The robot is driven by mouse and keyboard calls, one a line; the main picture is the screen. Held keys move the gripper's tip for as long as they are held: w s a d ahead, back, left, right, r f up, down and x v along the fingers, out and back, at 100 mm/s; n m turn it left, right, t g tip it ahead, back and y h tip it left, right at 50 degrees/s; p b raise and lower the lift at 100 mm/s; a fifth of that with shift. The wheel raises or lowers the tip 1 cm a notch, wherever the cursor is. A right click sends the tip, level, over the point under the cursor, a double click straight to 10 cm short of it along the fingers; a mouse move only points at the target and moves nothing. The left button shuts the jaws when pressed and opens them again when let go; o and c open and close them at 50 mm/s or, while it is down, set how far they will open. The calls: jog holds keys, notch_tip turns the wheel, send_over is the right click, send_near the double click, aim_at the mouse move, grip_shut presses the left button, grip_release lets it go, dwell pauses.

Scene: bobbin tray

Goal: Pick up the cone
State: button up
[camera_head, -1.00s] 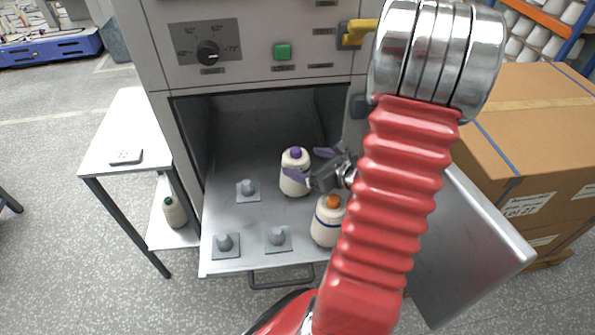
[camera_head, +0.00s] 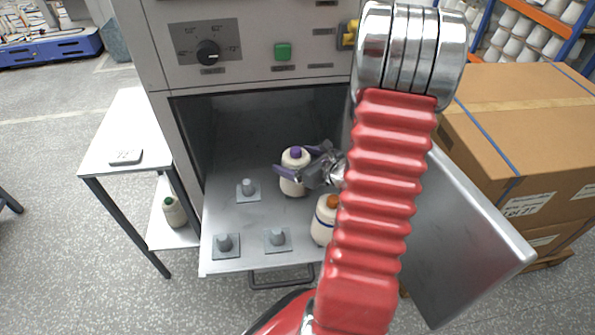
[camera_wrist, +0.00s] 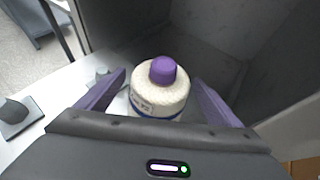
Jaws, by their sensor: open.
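A cream yarn cone with a purple tip (camera_head: 293,187) stands upright on the metal tray inside the open cabinet. It also shows in the wrist view (camera_wrist: 158,98), between the two purple fingers. My gripper (camera_head: 297,166) is open, with one finger on each side of this cone. In the wrist view a gap shows between each finger and the cone; its lower part is hidden by my gripper. A second cream cone with an orange tip (camera_head: 322,222) stands nearer on the tray, partly hidden by my arm.
The tray (camera_head: 215,258) holds several empty grey pegs (camera_head: 225,243). Cabinet walls stand close around the cone, and an open door (camera_head: 470,235) is at right. A green-tipped cone (camera_head: 174,212) sits on the side table's lower shelf (camera_head: 165,238). Cardboard boxes (camera_head: 530,130) are at right.

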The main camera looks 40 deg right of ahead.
jog(key=c, duration=1.8)
